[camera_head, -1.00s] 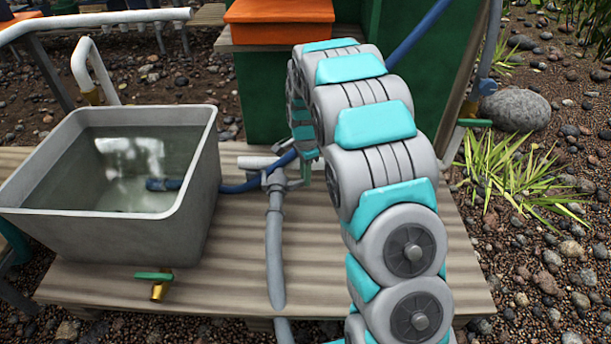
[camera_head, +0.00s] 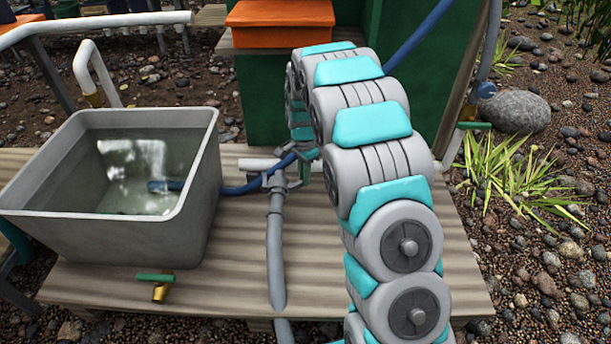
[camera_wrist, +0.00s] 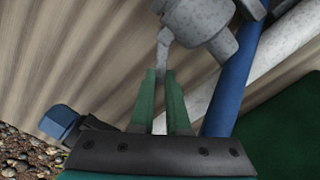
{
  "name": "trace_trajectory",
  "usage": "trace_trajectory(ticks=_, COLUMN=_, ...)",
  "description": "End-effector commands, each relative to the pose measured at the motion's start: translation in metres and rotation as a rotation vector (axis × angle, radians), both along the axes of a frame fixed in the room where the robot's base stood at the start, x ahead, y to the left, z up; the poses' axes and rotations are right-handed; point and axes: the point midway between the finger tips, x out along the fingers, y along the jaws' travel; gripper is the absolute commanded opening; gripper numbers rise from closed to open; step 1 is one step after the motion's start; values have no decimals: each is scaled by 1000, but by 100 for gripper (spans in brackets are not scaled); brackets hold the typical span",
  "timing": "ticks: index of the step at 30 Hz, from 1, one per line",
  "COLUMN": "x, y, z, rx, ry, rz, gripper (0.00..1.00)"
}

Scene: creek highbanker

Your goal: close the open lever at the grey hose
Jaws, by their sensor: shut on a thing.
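The grey hose (camera_head: 275,250) runs down over the front of the wooden deck from a grey valve fitting (camera_head: 274,183). In the wrist view the fitting's speckled grey body (camera_wrist: 204,18) is at the top, and its grey lever (camera_wrist: 163,52) sticks out towards my gripper (camera_wrist: 161,76). The two green fingers are shut on the lever's end, one on each side. In the head view my arm hides most of the gripper; only a bit of green shows just right of the fitting.
A blue hose (camera_head: 240,188) runs from the grey water tub (camera_head: 205,150) past the fitting. A brass tap with a green handle (camera_head: 155,277) is at the tub's front. A green stand with an orange box (camera_head: 280,22) is behind.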

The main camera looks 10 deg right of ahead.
Motion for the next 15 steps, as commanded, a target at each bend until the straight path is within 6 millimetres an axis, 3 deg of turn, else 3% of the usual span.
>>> trace_trajectory(ticks=15, x=18, y=14, z=1, rx=0, ry=1, rz=473, gripper=0)
